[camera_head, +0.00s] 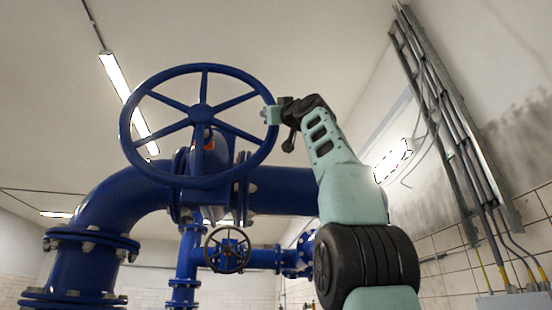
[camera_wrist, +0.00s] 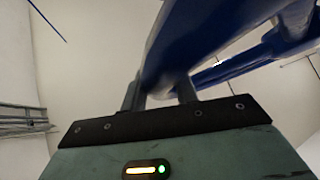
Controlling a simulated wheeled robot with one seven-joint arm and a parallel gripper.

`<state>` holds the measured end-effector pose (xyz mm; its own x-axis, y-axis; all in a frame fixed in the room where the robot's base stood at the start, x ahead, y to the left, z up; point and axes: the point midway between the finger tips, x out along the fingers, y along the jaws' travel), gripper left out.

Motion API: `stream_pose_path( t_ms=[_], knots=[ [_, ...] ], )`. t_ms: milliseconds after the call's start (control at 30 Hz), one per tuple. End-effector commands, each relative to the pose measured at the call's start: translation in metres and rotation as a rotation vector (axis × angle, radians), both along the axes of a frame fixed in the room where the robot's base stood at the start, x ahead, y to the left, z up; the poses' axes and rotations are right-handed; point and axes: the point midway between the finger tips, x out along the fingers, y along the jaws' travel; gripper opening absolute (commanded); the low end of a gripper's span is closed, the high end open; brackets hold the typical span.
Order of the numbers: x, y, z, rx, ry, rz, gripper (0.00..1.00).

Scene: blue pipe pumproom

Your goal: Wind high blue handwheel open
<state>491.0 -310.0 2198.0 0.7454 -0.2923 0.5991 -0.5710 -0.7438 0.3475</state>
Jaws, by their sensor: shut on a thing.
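The high blue handwheel (camera_head: 202,66) is a large spoked wheel in the upper left of the head view, mounted on a blue pipe valve. My gripper (camera_head: 271,115) is at the right side of its rim. In the wrist view the rim (camera_wrist: 190,45) runs down between the two fingers of my gripper (camera_wrist: 161,92), and they are shut on it. The fingertips are partly hidden behind the rim. The wheel's hub (camera_head: 200,113) is clear of my arm.
A smaller dark handwheel (camera_head: 228,249) sits lower, behind the big one. Thick blue pipes (camera_head: 125,198) with bolted flanges run below the wheel. Conduits (camera_head: 455,130) climb the right wall. The space above the wheel is free up to the ceiling lamp (camera_head: 128,100).

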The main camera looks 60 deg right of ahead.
Motion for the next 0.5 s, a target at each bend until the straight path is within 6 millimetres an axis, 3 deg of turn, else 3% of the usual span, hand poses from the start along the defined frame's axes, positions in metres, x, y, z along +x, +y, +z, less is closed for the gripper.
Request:
stream_pose_path(
  t_ms=[200,500],
  knots=[
    [0.0037,-0.0019,0.0129,-0.036,0.051,-0.005,0.0],
    [0.0039,-0.0003,0.0158,-0.058,0.072,-0.003,0.0]
  ],
)
